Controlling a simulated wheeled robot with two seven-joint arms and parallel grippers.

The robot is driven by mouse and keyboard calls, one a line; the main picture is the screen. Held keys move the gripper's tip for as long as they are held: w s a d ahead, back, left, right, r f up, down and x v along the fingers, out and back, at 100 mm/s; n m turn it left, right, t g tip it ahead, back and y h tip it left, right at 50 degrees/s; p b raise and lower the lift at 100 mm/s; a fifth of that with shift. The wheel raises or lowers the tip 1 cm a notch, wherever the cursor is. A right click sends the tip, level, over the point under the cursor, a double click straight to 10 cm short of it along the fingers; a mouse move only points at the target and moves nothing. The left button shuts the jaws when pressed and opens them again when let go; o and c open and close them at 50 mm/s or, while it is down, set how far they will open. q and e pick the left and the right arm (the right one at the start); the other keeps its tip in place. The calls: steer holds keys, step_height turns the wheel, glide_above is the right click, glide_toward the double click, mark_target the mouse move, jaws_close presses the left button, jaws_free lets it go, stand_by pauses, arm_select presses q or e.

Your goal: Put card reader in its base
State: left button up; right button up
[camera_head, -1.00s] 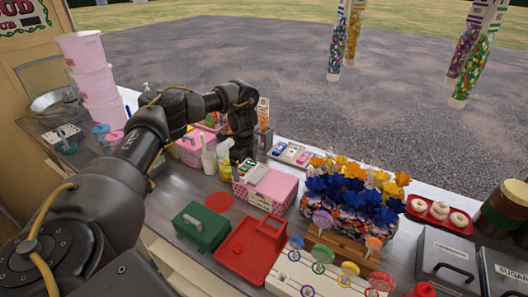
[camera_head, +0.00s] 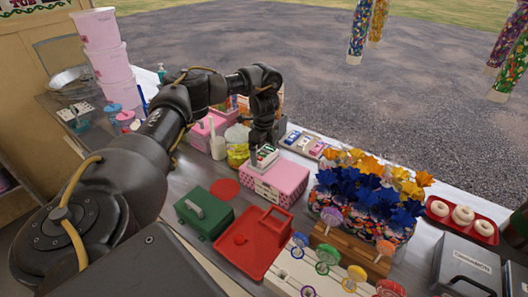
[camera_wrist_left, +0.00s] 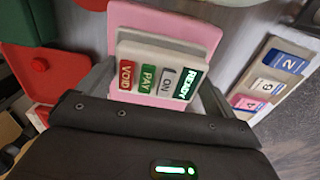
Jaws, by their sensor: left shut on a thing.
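The card reader (camera_wrist_left: 150,82) is a light block with VOID, PAY and ON keys and a green READY panel. My left gripper (camera_wrist_left: 155,92) is shut on it, with a finger at each side. A plain grey slab (camera_wrist_left: 172,46) shows directly behind the keys; I cannot tell whether it is the base or part of the reader. In the head view the reader (camera_head: 265,155) is at my left gripper (camera_head: 262,160), over the back left of the pink box (camera_head: 285,178). Whether it touches the box is hidden. My right gripper is not in view.
A green box (camera_head: 205,212) and a red tray (camera_head: 252,246) lie in front of the pink box. A jar with yellow contents (camera_head: 237,150) stands close left of the gripper. A tray of numbered cards (camera_head: 303,144) is behind; blue and orange flowers (camera_head: 370,190) stand right.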

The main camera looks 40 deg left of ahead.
arm_select(q)
steer(key=shift+s+r, duration=0.1)
steer(key=shift+r, duration=0.05)
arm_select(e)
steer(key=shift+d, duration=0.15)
arm_select(q)
steer(key=shift+p, duration=0.4)
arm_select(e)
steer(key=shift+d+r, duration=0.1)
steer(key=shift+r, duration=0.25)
arm_select(q)
steer(key=shift+f, duration=0.6)
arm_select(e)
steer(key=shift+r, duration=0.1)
arm_select(q)
steer(key=o, duration=0.8)
steer(key=shift+c, duration=0.2)
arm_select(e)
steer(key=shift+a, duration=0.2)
